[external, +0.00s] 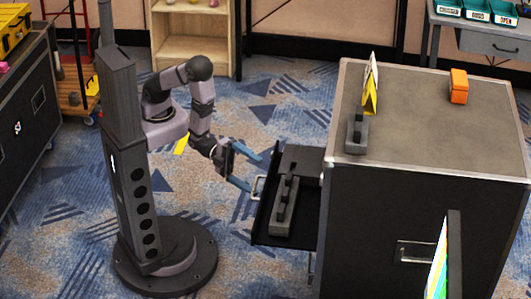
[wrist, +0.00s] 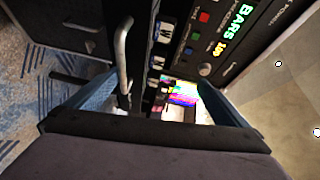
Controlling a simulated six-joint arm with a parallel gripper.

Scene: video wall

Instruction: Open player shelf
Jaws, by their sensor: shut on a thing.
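The player shelf (external: 262,222) is a black pull-out tray on the left side of the large black case, and it stands out from the case. A grey player device with dark parts (external: 286,205) rests on it. The shelf has a metal handle (external: 256,188) at its front end. My gripper (external: 256,174) has blue fingers and is at this handle, shut on it with the fingers some way apart. In the wrist view the handle (wrist: 123,50) rises beside the left finger of my gripper (wrist: 160,88); the exact contact is hidden.
The black case (external: 400,215) has a grey top carrying an orange box (external: 459,87), a yellow sign (external: 371,88) and a small grey device (external: 356,132). A wooden shelf unit (external: 193,50) stands behind. Patterned carpet is clear between my base and the case.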

